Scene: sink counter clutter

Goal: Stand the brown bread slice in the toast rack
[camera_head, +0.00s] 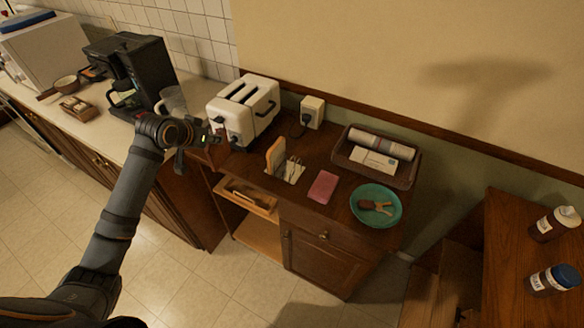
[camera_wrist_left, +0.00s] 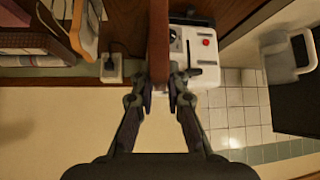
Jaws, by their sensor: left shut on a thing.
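My left gripper (camera_head: 203,143) is in front of the white toaster's left end in the head view. In the left wrist view the gripper (camera_wrist_left: 160,84) is shut on the brown bread slice (camera_wrist_left: 159,42), seen nearly edge-on between the fingertips. In the head view the slice is hard to make out against the brown wood. The toast rack (camera_head: 294,170) stands on the wooden cabinet, right of the gripper. A lighter tan bread slice (camera_head: 275,154) stands upright at its left end; this slice also shows in the left wrist view (camera_wrist_left: 88,28). My right gripper is not in view.
The white toaster (camera_head: 243,108) stands close beside the gripper. A pink cloth (camera_head: 323,186), a teal plate (camera_head: 391,217) and a dark basket (camera_head: 401,177) lie right of the rack. A coffee machine (camera_head: 143,72) and glass jug (camera_head: 173,101) stand on the left counter.

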